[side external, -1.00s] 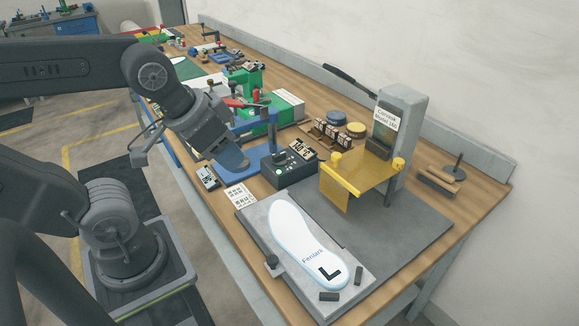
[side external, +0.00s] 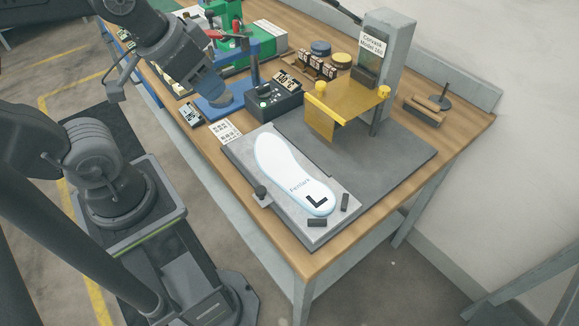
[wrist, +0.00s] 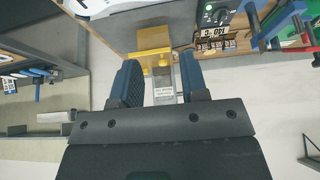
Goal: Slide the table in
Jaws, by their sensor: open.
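The sliding table (side external: 244,158) is a grey slab at the front of a dark grey base plate (side external: 395,150), out in front of the press. A white insole (side external: 276,160) marked "L" lies flat on it. A dark round knob (side external: 260,191) stands at its left edge. The press (side external: 390,50) is a grey column with a yellow guard (side external: 352,93); the guard also shows in the wrist view (wrist: 152,40). My gripper (side external: 212,88) is up and left of the sliding table, apart from it. In the wrist view its blue fingers (wrist: 162,82) are spread with nothing held between them.
A black control box (side external: 272,103) with a green button stands between my gripper and the press. A blue stand (side external: 254,72) is close by my gripper. A printed card (side external: 225,131) lies left of the sliding table. Small dark blocks (side external: 317,223) sit at the slab's front end.

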